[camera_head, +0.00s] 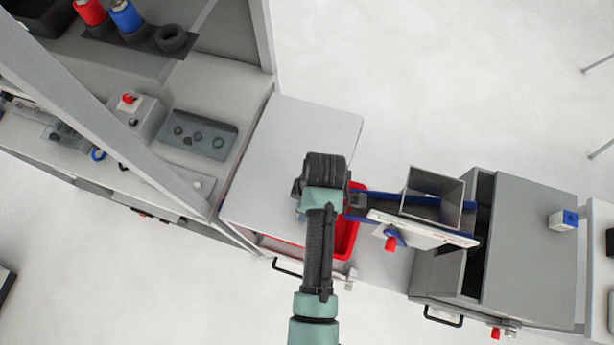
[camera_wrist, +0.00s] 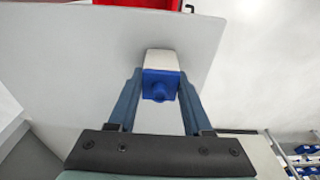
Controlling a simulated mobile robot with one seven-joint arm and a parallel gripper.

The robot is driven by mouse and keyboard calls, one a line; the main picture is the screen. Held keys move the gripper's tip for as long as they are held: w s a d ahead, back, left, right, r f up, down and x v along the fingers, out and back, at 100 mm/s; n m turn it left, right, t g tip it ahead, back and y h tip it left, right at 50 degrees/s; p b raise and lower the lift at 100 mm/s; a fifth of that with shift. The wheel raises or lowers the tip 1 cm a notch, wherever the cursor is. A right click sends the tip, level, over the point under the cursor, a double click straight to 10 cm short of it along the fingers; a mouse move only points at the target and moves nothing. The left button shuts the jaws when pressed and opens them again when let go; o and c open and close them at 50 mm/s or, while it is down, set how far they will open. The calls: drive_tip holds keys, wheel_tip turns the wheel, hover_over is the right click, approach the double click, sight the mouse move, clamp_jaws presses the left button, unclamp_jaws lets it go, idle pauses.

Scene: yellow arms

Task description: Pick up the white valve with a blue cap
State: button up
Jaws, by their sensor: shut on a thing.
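The white valve with a blue cap (camera_wrist: 161,64) is between the two fingers of my gripper (camera_wrist: 160,82) in the wrist view. Its blue end faces the camera and its white body lies beyond. My gripper is shut on it. Behind it is a light grey tabletop (camera_wrist: 100,60); I cannot tell whether the valve touches it. In the head view my dark wrist is above the same tabletop (camera_head: 290,130) and hides the fingers and the held valve.
A red bin (camera_head: 349,235) is beside the tabletop. A rack with a metal box (camera_head: 433,196) stands to its right. Another white-and-blue piece (camera_head: 562,220) sits on the grey cabinet (camera_head: 530,245) at far right. A workbench with a grey parts plate (camera_head: 198,135) is on the left.

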clamp_jaws()
wheel_tip(320, 180, up, 10)
drive_tip(key=shift+b, duration=0.85)
drive_tip(key=shift+r, duration=0.1)
